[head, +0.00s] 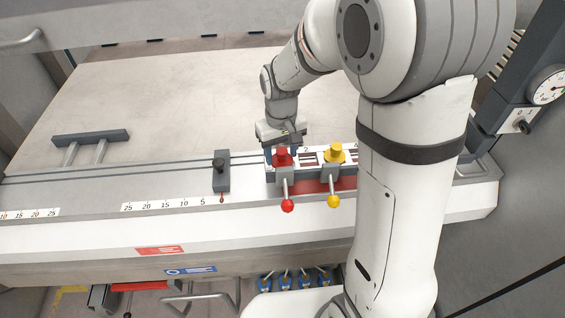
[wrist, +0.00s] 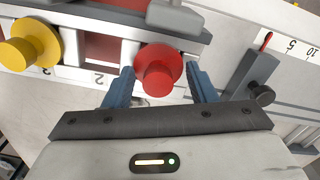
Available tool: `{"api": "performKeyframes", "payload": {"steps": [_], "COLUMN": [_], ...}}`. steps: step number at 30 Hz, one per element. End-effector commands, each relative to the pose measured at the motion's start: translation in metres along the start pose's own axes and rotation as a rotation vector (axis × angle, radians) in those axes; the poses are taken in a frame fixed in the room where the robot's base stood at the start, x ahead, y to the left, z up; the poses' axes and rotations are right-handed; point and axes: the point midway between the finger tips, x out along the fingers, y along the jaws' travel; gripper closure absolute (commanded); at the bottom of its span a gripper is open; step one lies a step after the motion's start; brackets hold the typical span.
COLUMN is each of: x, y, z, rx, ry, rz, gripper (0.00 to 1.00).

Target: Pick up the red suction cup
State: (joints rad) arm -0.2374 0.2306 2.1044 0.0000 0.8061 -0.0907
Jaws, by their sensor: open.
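The red suction cup (head: 282,157) sits upright in a slot of the grey holder (head: 272,177) on the machine bed. In the wrist view the red suction cup (wrist: 158,70) lies between the two blue fingers of my gripper (wrist: 162,84). The fingers are apart, one on each side of the cup, with a visible gap on both sides. In the head view my gripper (head: 281,146) is at the cup's far side, its fingers partly hidden. I cannot tell whether a finger touches the cup.
Levers with a red knob (head: 288,206) and a yellow knob (head: 334,201) stick out in front. A dark stop block (head: 221,172) stands left of the holder. The large sheet area (head: 170,95) behind is clear.

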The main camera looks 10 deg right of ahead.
Motion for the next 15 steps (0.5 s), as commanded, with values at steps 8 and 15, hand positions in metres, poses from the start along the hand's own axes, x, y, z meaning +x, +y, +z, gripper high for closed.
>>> {"api": "performKeyframes", "payload": {"steps": [8, 15], "x": [-0.0001, -0.0002], "y": [0.0022, 0.0031], "z": [0.0004, 0.0005], "rx": [0.004, 0.006], "ry": [0.0, 0.0], "rz": [0.0, 0.0], "gripper": [0.68, 0.88]}}
